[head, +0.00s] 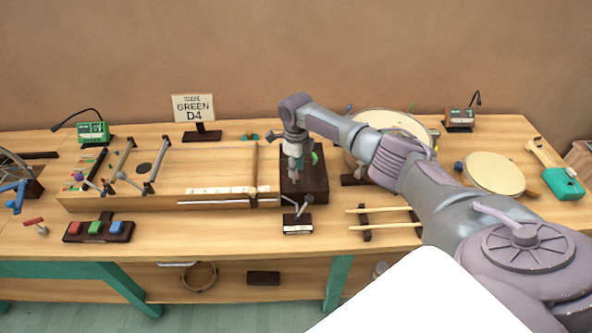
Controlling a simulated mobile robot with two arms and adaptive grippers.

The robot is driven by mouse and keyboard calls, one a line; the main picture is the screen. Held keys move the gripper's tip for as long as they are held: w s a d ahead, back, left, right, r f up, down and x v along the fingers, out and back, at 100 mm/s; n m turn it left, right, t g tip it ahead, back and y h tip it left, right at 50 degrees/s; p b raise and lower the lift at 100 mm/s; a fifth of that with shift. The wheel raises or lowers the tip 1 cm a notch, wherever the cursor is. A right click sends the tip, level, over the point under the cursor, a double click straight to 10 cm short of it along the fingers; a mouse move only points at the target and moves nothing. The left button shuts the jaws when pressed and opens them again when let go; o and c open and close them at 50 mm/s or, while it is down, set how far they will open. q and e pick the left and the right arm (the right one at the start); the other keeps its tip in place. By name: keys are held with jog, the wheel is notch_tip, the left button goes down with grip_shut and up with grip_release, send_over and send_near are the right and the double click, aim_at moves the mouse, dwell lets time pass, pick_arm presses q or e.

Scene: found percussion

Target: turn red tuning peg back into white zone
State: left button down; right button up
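My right gripper (296,158) points straight down over a dark brown block (316,189) at the middle of the table. A small reddish part shows between or just behind its fingers; it may be the red tuning peg, mostly hidden by the gripper. A green peg-like piece (315,158) stands just right of the gripper. I cannot tell if the fingers touch or grip anything. No white zone can be made out on the block. My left gripper is not in view.
A long wooden zither-like box (160,200) lies left of the block. A small stand with a label (298,229) is in front. Two sticks (385,228) rest on supports at right. Drums (494,172) and a sign reading GREEN D4 (194,108) stand around it.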

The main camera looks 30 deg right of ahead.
jog(key=shift+f, duration=1.05)
grip_shut()
